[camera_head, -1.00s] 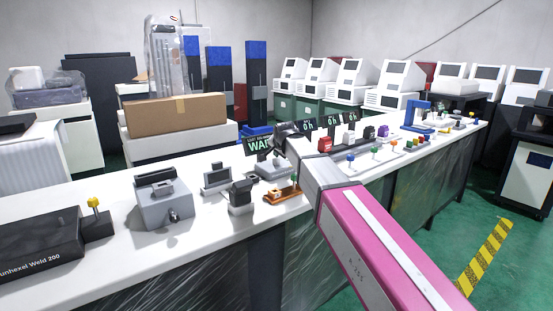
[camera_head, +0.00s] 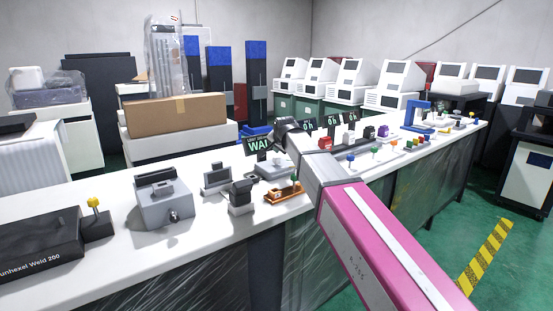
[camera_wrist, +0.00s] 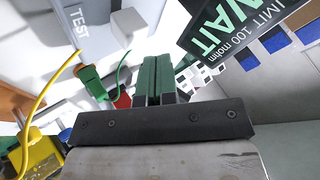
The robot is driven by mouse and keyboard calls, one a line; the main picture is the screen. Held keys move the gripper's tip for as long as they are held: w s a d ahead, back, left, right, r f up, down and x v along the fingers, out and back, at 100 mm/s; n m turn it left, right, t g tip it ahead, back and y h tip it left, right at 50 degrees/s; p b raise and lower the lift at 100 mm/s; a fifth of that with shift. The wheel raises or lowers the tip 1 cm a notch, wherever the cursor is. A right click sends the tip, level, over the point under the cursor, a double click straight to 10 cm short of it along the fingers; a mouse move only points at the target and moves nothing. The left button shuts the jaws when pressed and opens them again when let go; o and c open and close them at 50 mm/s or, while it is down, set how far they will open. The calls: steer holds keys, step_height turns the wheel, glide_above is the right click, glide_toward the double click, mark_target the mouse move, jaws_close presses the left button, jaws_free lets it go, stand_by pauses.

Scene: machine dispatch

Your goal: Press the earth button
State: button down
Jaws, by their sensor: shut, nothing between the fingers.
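The black display (camera_head: 258,147) reading "WAI" stands upright beside a low grey box (camera_head: 272,168) on the bench. In the wrist view the display (camera_wrist: 225,40) reads "WAIT" and "LIMIT 100 mohm". A pale grey housing (camera_wrist: 88,28) marked "TEST" is at the wrist view's upper left, with a small grey block (camera_wrist: 126,24) near my fingertips. I cannot tell which part is the earth button. My gripper (camera_wrist: 158,64) is shut and empty, its green fingers together; I see no clear contact. In the head view its fingers are hidden behind the wrist.
A green connector (camera_wrist: 92,82) and yellow cable lie left of my fingers. An orange fixture (camera_head: 283,194), a dark-topped stand (camera_head: 241,197) and a grey box (camera_head: 163,203) stand along the bench. Coloured buttons sit on a plate to the right.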

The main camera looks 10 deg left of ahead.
mark_target(278, 157)
steer(key=shift+r, duration=0.1)
steer(key=shift+r, duration=2.45)
